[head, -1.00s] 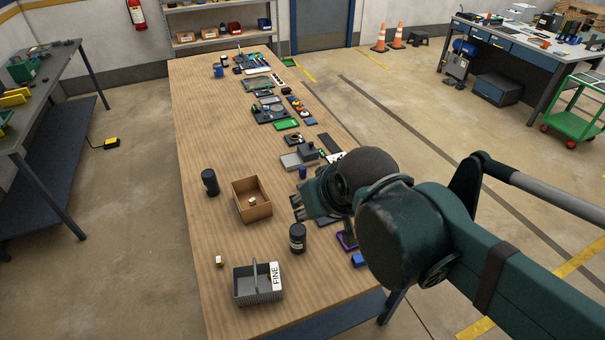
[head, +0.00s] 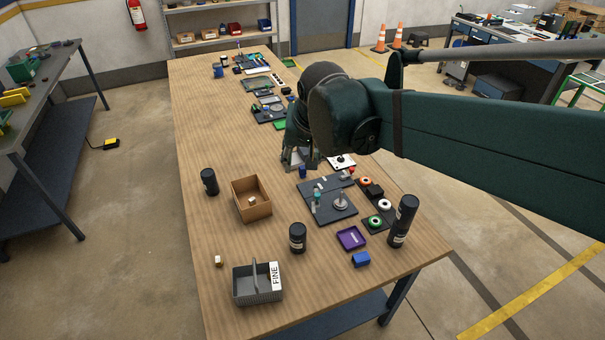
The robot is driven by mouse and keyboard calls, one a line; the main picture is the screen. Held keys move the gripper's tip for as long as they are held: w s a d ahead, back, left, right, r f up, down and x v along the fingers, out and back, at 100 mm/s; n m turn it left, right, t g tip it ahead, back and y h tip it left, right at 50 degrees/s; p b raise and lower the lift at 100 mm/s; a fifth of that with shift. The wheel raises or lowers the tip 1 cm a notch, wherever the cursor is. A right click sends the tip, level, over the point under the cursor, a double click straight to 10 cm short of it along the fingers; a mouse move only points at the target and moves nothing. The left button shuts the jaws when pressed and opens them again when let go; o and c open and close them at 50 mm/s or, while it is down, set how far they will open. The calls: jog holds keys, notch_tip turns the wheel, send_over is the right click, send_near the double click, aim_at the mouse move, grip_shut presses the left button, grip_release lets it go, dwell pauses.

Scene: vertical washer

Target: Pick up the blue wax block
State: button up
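A blue block (head: 361,259) lies near the right edge of the table, in front of a purple tray. It looks like the blue wax block. My gripper (head: 299,165) points down over the middle of the table, well behind and to the left of this block. Its fingers are small and dark here, and their gap is unclear. Nothing is clearly held. A small dark blue object (head: 302,172) stands right by the fingertips. I cannot tell whether they touch it.
A purple tray (head: 351,238), black cylinders (head: 298,237) (head: 403,221) and a dark board (head: 327,199) with parts lie around the block. A cardboard box (head: 251,200) and a grey basket (head: 258,285) are to the left.

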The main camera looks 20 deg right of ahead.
jog(key=w+d+f+m+g, duration=0.1)
jog(key=w+d+f+m, duration=0.2)
jog(key=w, duration=0.8)
jog(key=m+g+h+b, duration=0.1)
jog(key=m+g+b, duration=0.25)
jog(key=m, duration=0.55)
send_over(302, 167)
jog(key=a, duration=0.1)
jog(key=shift+g, duration=0.25)
jog(key=f, duration=2.7)
jog(key=shift+s+a, duration=0.1)
jog(key=shift+s, duration=0.25)
jog(key=shift+w+d+f+m, duration=0.25)
jog(key=shift+f+m, duration=0.15)
jog(key=shift+f, duration=0.2)
jog(key=shift+d+f, duration=0.15)
jog(key=shift+f, duration=1.1)
